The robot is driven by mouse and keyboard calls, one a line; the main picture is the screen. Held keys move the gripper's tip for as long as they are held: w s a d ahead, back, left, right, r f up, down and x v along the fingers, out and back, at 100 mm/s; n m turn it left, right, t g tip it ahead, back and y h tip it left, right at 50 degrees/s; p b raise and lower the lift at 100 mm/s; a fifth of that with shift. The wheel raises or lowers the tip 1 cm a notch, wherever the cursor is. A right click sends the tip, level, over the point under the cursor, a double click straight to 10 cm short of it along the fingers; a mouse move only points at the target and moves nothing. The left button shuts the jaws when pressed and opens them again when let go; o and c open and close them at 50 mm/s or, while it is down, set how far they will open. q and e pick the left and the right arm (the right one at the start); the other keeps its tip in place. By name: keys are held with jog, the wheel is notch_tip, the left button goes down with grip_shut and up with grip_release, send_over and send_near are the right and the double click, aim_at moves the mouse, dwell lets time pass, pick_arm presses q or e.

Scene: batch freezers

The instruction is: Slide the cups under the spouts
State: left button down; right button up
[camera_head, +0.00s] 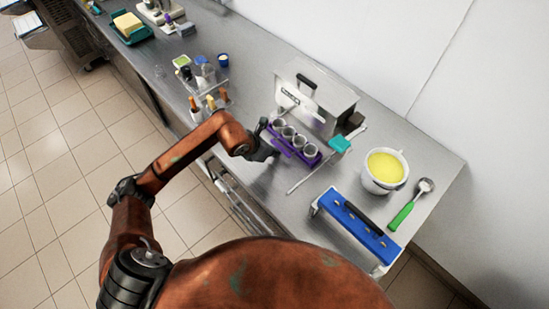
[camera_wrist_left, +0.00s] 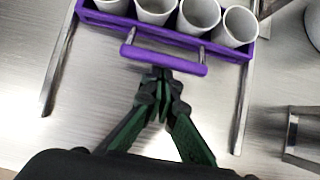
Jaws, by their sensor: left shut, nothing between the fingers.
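Several pale grey cups (camera_head: 299,141) stand upright in a row in a purple tray (camera_head: 317,160), in front of a steel box-shaped machine (camera_head: 322,92). In the left wrist view the cups (camera_wrist_left: 199,14) fill the purple tray (camera_wrist_left: 112,21) at the top edge, partly cut off. A purple handle bar (camera_wrist_left: 163,58) sticks out of the tray's near side. My left gripper (camera_head: 268,152) is shut and empty, at the middle of the handle's near side; its fingertips also show in the wrist view (camera_wrist_left: 163,77). I cannot tell whether they touch the handle. The spouts are not clearly visible. My right gripper is not in view.
Thin metal rails (camera_wrist_left: 58,62) flank the tray. On the right are a teal-topped item (camera_head: 340,144), a pot of yellow liquid (camera_head: 384,171), a green-handled scoop (camera_head: 403,214) and a blue rack (camera_head: 357,226). Bottles (camera_head: 211,104) stand left. Bare counter lies before the handle.

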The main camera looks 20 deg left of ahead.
aim_at(289, 144)
pick_arm(q)
jog(key=shift+w+d+b, duration=0.3)
jog(key=shift+w+d, duration=0.25)
jog(key=shift+w, duration=0.35)
jog(key=shift+w+d+b, duration=0.3)
jog(key=shift+w+d, duration=0.2)
jog(key=shift+w, duration=0.35)
jog(key=shift+w+d+b, duration=0.25)
jog(key=shift+w+d, duration=0.1)
jog(key=shift+w, duration=0.2)
jog(key=shift+w+d+b, duration=0.2)
jog(key=shift+w+d, duration=0.15)
jog(key=shift+w, duration=0.2)
jog(key=shift+s+a, duration=0.2)
jog(key=shift+s+a, duration=0.15)
jog(key=shift+s, duration=0.2)
jog(key=shift+p+v, duration=2)
jog(key=shift+v, duration=0.95)
jog(key=shift+w, duration=0.1)
